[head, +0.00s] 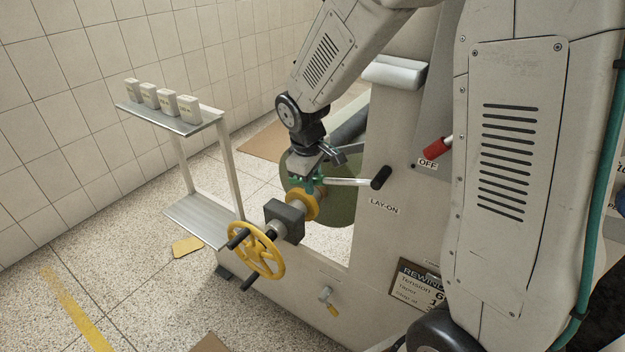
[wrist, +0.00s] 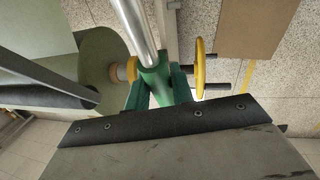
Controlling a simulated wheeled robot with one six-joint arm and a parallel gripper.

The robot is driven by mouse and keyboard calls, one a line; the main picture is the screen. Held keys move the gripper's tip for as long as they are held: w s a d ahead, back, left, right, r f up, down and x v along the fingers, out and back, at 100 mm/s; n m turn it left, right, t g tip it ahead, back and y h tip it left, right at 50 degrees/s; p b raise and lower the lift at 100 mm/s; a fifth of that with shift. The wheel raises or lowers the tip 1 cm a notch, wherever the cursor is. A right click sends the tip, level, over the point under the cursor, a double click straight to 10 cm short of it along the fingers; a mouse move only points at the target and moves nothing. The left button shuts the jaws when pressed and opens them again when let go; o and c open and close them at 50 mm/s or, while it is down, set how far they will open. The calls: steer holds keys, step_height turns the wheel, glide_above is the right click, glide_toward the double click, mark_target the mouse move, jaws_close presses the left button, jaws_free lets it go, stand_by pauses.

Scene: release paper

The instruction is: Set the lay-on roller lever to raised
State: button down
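The lay-on roller lever (head: 348,182) is a silver rod with a black knob (head: 382,177) at its right end, above the LAY-ON label (head: 384,206). It lies nearly level in the head view.
A yellow handwheel (head: 258,250) and grey block (head: 284,219) stand in front of the hub. A red-handled OFF switch (head: 437,147) is on the panel to the right. A shelf stand (head: 205,123) with several small boxes is at the left. Open floor lies front left.

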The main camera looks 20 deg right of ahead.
steer(key=shift+w+a+r+t+y, duration=0.2)
steer(key=shift+r+t, duration=0.25)
steer(key=shift+r, duration=0.3)
steer(key=shift+w+r+t+y, duration=0.15)
steer(key=shift+r+t+y, duration=0.25)
steer(key=shift+r, duration=0.3)
steer(key=shift+w+a+r+t+y, duration=0.1)
steer(key=shift+w+r+t+y, duration=0.1)
steer(key=shift+r+t, duration=0.4)
steer(key=shift+r, duration=0.15)
steer(key=c, duration=1.2)
jaws_free()
steer(key=shift+s, duration=0.1)
steer(key=v, duration=0.7)
steer(key=shift+r, duration=0.35)
steer(key=shift+s, duration=0.1)
